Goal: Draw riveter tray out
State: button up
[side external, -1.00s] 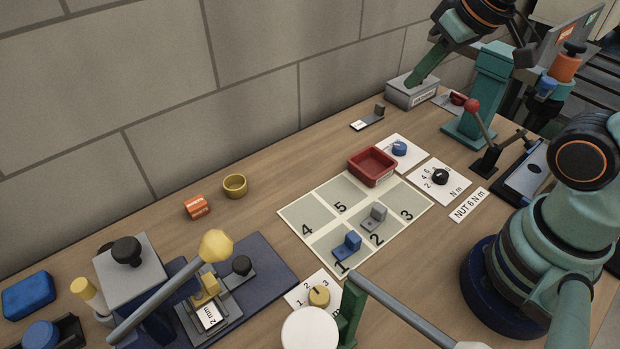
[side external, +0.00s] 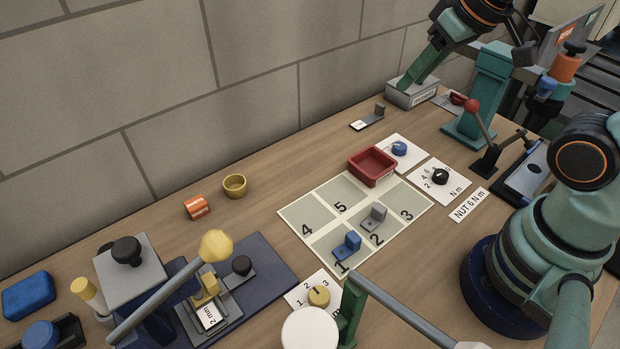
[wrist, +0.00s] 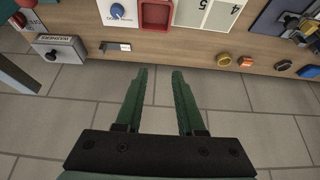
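No tray is legibly marked as the riveter tray. A grey box (side external: 412,95) with a front label stands at the back by the wall; it also shows with a dark knob in the wrist view (wrist: 62,50). At the left front, a lever press on a navy base (side external: 268,268) has a grey slide (side external: 237,279) with a black knob and a "2 mm" label. My gripper (side external: 405,82) appears over the grey box in the side view. In the wrist view its green fingers (wrist: 160,72) are apart with nothing between them.
A red bin (side external: 372,166) stands by a numbered mat (side external: 322,232) holding a blue and a grey block. A teal column (side external: 482,95) and red-knobbed lever (side external: 474,108) stand right. A small labelled plate (side external: 367,119) lies near the box.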

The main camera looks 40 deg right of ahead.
jog(key=o, duration=0.3)
jog(key=w+a+n+g+y, duration=0.1)
jog(key=w+a+n, duration=0.1)
jog(key=w+a, duration=0.2)
jog(key=a, duration=0.3)
jog(key=shift+a+r+n+g, duration=0.25)
jog(key=shift+a+n+g, duration=0.05)
jog(key=shift+a+g, duration=0.1)
jog(key=n+g+h, duration=0.1)
jog(key=n+g, duration=0.3)
jog(key=n, duration=0.2)
send_over(239, 262)
notch_tip(239, 262, down, 10)
notch_tip(239, 262, down, 12)
jog(key=shift+r, duration=0.1)
jog(key=shift+c, duration=0.3)
grip_shut()
jog(key=shift+r, duration=0.1)
